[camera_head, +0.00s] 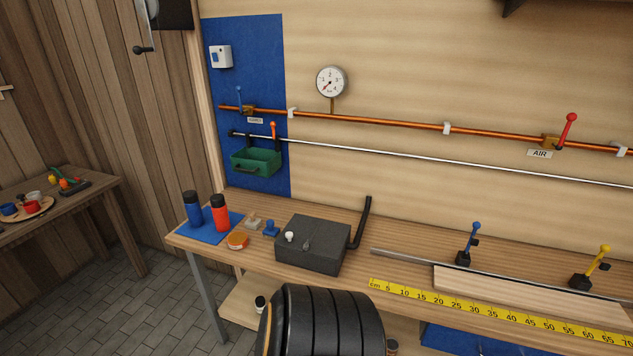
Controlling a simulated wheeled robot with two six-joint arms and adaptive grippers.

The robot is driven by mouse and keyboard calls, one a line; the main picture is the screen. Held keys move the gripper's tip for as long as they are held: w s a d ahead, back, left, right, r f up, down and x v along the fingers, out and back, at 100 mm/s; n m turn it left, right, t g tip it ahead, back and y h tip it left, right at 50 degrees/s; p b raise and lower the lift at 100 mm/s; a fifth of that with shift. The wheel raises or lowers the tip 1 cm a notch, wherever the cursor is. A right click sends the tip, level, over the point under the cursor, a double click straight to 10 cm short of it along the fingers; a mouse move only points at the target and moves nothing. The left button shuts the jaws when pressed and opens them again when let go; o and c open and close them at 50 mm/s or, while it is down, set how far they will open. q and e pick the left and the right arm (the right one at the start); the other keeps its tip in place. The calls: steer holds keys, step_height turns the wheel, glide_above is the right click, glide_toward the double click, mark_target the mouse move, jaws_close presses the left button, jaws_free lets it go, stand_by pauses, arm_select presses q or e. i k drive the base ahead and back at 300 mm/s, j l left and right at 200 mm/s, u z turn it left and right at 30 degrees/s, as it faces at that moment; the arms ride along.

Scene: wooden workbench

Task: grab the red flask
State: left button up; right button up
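The red flask (220,215) stands upright at the left end of the workbench (350,212). It has a black cap and stands on a blue mat (207,234). A blue flask (193,209) with a dark cap stands close on its left.
Near the red flask are a round orange-topped tin (237,240), a small blue item (271,229) and a dark metal box (313,244). A green bin (256,162) hangs on the wall behind.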

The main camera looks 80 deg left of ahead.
mark_target(219, 208)
steer(key=u, duration=3.6)
